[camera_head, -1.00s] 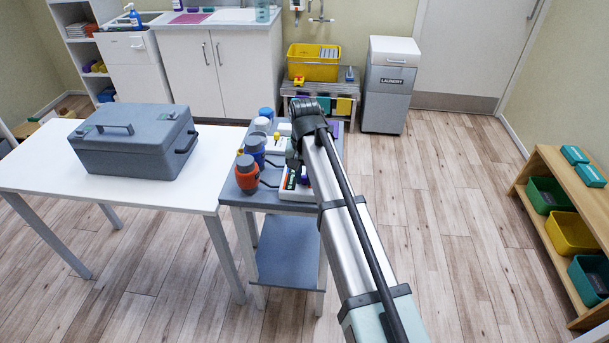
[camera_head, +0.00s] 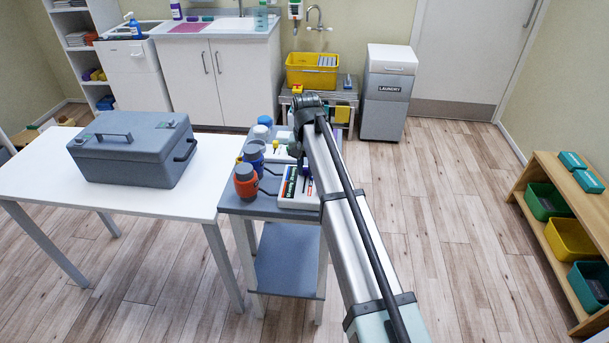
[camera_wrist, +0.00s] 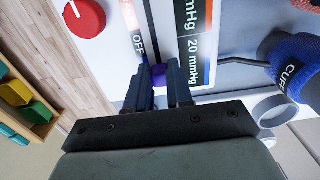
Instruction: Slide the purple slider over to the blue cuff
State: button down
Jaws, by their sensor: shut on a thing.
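The purple slider (camera_wrist: 160,72) shows as a small patch between my fingertips in the wrist view. My gripper (camera_wrist: 160,80) is shut on it, at the face of a white panel with a pressure scale and the word OFF. The panel (camera_head: 298,200) lies on the small grey table in the head view; my arm hides part of it, and the slider cannot be made out there. The blue cuff (camera_wrist: 297,66) is at the right of the wrist view, apart from my fingers. In the head view the blue cuff (camera_head: 254,154) stands left of the panel.
A red knob (camera_wrist: 85,16) is left of my fingers. A grey case (camera_head: 130,150) sits on the white table at left. A dark hose (camera_wrist: 240,61) runs beside the scale.

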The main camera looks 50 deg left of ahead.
aim_at(307, 168)
jog(key=shift+w+a, duration=0.2)
jog(key=shift+a, duration=0.05)
jog(key=c, duration=1.3)
grip_release()
jog(key=o, duration=0.3)
jog(key=shift+d, duration=0.1)
notch_tip(307, 168, up, 14)
jog(key=shift+f, duration=0.15)
